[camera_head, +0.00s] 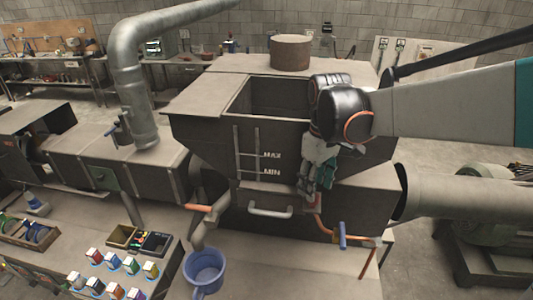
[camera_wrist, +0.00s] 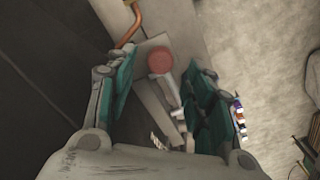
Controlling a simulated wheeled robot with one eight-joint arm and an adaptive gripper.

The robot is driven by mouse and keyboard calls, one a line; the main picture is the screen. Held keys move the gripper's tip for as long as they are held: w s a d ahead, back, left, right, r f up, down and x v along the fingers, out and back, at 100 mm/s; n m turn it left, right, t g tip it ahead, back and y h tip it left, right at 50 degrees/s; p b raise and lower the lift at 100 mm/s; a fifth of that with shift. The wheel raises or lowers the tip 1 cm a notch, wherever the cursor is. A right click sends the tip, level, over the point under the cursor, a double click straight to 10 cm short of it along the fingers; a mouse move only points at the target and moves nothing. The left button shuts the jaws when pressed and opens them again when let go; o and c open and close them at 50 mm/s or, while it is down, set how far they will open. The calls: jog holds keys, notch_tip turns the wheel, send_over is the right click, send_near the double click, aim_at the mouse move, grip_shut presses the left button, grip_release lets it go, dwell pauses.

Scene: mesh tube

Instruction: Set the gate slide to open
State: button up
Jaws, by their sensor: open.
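My gripper (camera_head: 318,178) hangs fingers-down at the front right of a dark metal hopper (camera_head: 202,128). In the wrist view its two green-padded fingers (camera_wrist: 158,75) are apart, with nothing held between them. A round red knob (camera_wrist: 160,60) shows between and beyond the fingers, by a pale grey bar (camera_wrist: 173,90) and a light plate. It looks like the gate slide's handle, but I cannot tell its setting. White marking near the plate's lower end is too small to read. In the head view my gripper hides this spot.
An orange pipe (camera_wrist: 132,22) runs close to the knob. A blue bucket (camera_head: 204,268) sits at the front. Several small boxes stand at left.

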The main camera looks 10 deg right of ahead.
jog(key=shift+f, duration=1.8)
jog(key=shift+c, duration=0.6)
grip_shut()
